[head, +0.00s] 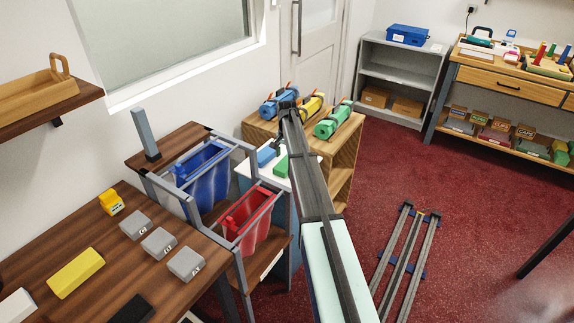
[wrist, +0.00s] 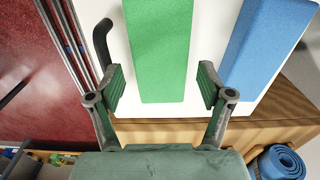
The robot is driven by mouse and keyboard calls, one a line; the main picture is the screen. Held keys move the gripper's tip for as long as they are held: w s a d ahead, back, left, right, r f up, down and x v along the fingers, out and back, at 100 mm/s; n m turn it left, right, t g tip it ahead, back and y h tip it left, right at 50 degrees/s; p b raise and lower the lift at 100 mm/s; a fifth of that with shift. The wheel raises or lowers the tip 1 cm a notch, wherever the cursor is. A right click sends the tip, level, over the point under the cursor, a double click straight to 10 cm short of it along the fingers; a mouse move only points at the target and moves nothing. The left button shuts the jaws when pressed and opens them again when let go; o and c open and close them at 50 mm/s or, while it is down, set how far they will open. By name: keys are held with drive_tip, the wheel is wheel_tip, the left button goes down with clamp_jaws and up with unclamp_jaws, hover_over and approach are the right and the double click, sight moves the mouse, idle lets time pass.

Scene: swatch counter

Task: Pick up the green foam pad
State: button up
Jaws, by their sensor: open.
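The green foam pad (wrist: 160,50) lies on a white surface (wrist: 213,28) in the wrist view, its near end reaching between my fingers. My gripper (wrist: 162,88) is open, with one finger on each side of the pad and a gap showing on both sides. Nothing is held. In the head view the green pad (head: 283,168) shows beside my arm, which hides part of that surface. I cannot tell how high my fingers are above the surface.
A blue pad (wrist: 256,45) lies close right of the green one in the wrist view. A black curved handle (wrist: 102,42) stands near the left finger. In the head view, a wooden cabinet (head: 345,165) with rolled mats stands behind, and a red bin (head: 250,215) stands in front.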

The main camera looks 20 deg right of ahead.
sight(287, 162)
drive_tip(key=shift+f+p, duration=0.5)
drive_tip(key=shift+f, duration=1.45)
drive_tip(key=c, duration=0.7)
drive_tip(key=shift+r, duration=0.1)
